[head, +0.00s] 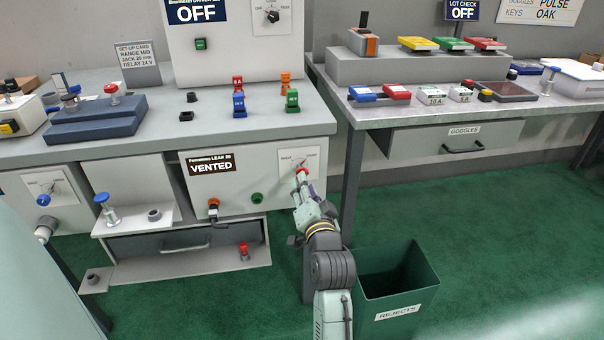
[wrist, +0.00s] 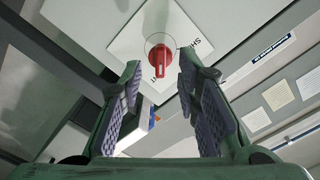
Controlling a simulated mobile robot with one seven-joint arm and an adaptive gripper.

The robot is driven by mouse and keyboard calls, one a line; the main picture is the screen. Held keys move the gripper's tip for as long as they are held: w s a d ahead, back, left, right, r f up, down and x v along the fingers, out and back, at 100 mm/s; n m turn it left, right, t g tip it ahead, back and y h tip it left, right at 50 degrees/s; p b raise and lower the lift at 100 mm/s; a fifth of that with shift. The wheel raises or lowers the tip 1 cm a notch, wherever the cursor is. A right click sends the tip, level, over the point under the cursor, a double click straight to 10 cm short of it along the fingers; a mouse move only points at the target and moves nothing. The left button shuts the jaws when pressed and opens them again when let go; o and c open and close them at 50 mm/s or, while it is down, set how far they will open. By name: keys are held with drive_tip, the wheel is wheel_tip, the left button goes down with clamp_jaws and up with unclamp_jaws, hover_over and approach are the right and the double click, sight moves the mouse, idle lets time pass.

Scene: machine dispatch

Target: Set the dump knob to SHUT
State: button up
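The dump knob (wrist: 160,56) is red and sits on a white square plate (wrist: 132,42) with printed labels. In the wrist view its handle extends down the picture, near a partly hidden label, and the SHUT label lies to its right. In the head view the white plate (head: 314,157) is on the front of the grey bench, with the red knob (head: 302,171) partly covered by my gripper (head: 305,184). In the wrist view my gripper (wrist: 160,72) is open, its fingers on either side of the knob. Contact cannot be told.
A VENTED sign (head: 211,164) and a green round fitting (head: 257,198) are left of the plate. A drawer (head: 186,243) is open below them. A green rejects bin (head: 398,290) stands on the floor right of my arm. A table leg (head: 352,180) is close on the right.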

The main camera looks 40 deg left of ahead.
drive_tip(key=x, duration=0.5)
drive_tip(key=shift+a+p, duration=0.1)
drive_tip(key=shift+p, duration=0.25)
drive_tip(key=shift+c, duration=0.6)
clamp_jaws()
